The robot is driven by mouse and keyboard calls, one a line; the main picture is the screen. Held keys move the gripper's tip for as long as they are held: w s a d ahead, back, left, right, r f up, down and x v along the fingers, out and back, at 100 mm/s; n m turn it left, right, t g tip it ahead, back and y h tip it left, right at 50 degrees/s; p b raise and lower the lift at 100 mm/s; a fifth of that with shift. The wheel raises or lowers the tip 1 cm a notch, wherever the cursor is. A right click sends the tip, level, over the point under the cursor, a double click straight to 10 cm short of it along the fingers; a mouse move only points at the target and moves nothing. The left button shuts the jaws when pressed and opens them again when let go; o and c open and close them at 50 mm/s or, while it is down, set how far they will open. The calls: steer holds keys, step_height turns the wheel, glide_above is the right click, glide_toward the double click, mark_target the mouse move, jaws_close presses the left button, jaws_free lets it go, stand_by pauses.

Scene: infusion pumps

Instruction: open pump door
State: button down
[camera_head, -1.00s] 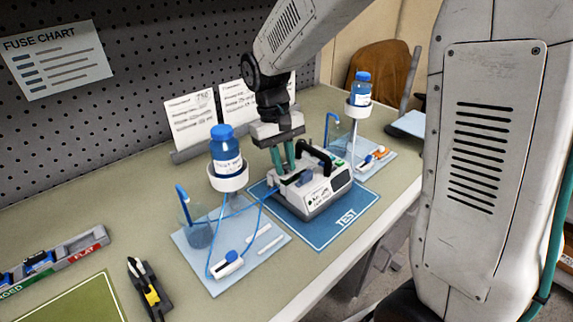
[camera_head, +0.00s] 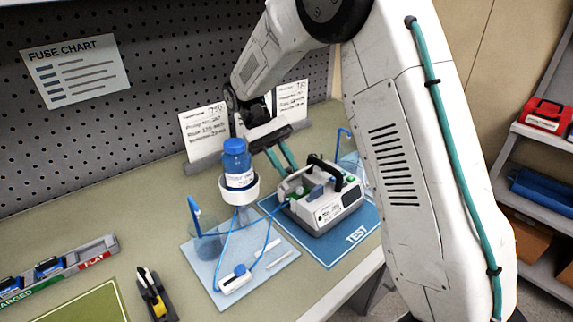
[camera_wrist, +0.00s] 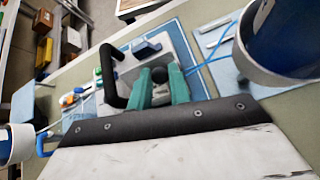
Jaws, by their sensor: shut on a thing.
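The white pump (camera_head: 332,213) stands on the blue TEST mat (camera_head: 345,252), with a black carry handle (camera_head: 348,172) on top. My gripper (camera_head: 281,157) is tilted at the pump's back left side. The fingers partly hide the knob. I cannot tell clearly how far the door stands open.
A blue bottle (camera_head: 236,165) in a white holder stands close left of the pump, above a light tray (camera_head: 205,265) with tubing. The same bottle (camera_wrist: 290,35) is near my gripper in the wrist view. Cards (camera_head: 205,130) stand behind. Free bench (camera_head: 130,210) lies left.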

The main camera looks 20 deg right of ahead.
stand_by(0.4)
steer(key=c, duration=1.3)
jaws_free()
steer(key=v, duration=0.7)
steer(key=shift+w+a+r, duration=0.15)
steer(key=shift+w, duration=0.2)
